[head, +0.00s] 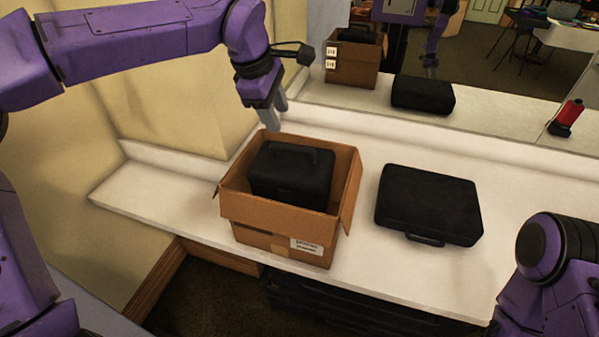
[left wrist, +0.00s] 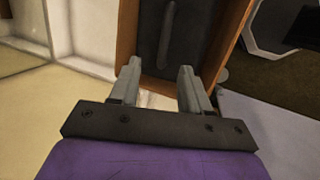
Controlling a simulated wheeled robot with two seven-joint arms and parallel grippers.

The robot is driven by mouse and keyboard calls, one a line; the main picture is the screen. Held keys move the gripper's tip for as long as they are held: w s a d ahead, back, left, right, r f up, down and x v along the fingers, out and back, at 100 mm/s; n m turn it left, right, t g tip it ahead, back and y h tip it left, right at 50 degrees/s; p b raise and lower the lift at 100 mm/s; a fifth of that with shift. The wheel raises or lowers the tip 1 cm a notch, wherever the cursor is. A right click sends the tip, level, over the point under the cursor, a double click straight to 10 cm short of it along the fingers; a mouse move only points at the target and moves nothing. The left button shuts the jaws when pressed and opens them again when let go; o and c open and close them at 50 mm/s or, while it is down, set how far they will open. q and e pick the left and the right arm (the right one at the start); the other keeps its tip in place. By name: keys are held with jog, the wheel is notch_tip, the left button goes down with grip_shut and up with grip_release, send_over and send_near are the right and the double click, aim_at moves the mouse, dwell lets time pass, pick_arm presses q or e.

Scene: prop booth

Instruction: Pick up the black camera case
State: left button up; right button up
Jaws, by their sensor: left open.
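Two black cases are in the head view. One black case with a top handle (head: 290,177) stands inside an open cardboard box (head: 273,212) on the white counter. A flatter black case (head: 428,208) lies on the counter right of the box. I cannot tell which is the camera case. My left gripper (head: 275,113) is open and empty, pointing down above the back rim of the box. In the left wrist view, its fingers (left wrist: 157,88) are apart, with the boxed case (left wrist: 168,35) beyond them. My right gripper is out of view.
The white counter (head: 150,195) has bare room left of the box and between box and flat case. A mirror behind it reflects the box, the flat case and my arm. A red and black object (head: 567,118) appears in the mirror area at right.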

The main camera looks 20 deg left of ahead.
aim_at(291, 146)
pick_arm(q)
jog(key=p+x, duration=0.1)
jog(key=x, duration=0.5)
jog(key=p+x, duration=0.1)
jog(key=x, duration=0.2)
jog(key=shift+s+d+f+p, duration=0.2)
jog(key=shift+d+f+p, duration=0.05)
jog(key=shift+d+p, duration=0.1)
jog(key=shift+s, duration=0.1)
jog(key=shift+c, duration=0.3)
grip_shut()
dwell(0.4)
